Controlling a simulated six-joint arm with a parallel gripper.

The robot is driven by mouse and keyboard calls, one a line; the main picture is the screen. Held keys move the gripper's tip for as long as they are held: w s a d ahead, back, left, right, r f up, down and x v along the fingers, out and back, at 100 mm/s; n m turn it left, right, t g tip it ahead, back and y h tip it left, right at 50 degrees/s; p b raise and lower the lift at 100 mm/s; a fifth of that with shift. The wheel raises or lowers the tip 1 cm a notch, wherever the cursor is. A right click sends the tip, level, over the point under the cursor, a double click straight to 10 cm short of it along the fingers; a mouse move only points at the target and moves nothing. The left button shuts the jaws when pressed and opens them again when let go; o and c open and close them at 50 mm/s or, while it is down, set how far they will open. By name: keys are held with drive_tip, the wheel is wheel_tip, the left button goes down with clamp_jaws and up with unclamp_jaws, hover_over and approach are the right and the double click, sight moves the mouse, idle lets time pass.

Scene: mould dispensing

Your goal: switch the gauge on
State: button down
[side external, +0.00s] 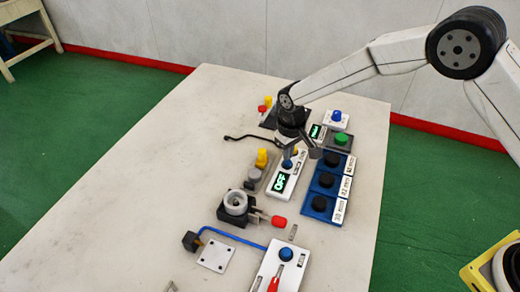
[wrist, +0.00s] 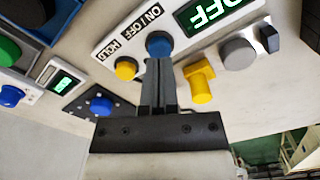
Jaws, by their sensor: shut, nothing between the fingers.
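The gauge is a white box (side external: 289,189) on the table, with a lit green display (wrist: 217,12) that reads OFF. Its blue button (wrist: 159,43), beside the ON/OFF label (wrist: 140,20), also shows in the side view (side external: 287,164). A yellow button (wrist: 126,68) sits beside the HOLD label. My gripper (wrist: 160,62) is shut and empty. Its fingertips are right at the blue button and cover its near edge in the wrist view. I cannot tell whether they touch or press it.
A yellow knob (wrist: 199,84) and a grey knob (wrist: 237,53) stand close beside the gauge. A blue block with black knobs (side external: 323,186) is on its other side. A grey ring fixture (side external: 234,203) and a white box with a red lever (side external: 281,268) are nearer the camera. The table's left side is clear.

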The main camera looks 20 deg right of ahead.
sight(291, 161)
drive_tip(key=shift+f, duration=0.85)
idle(0.4)
drive_tip(key=shift+r, duration=0.15)
wheel_tip(291, 161, up, 11)
drive_tip(key=shift+r, duration=0.15)
idle(1.5)
idle(0.6)
drive_tip(key=s+d+r+m+t, duration=0.1)
drive_tip(key=s+d+m+t, duration=0.1)
drive_tip(key=s+d, duration=1.6)
drive_tip(key=s+m, duration=0.1)
drive_tip(key=s, duration=0.3)
drive_tip(key=shift+s+d+r+t, duration=0.2)
drive_tip(key=shift+d+t, duration=0.1)
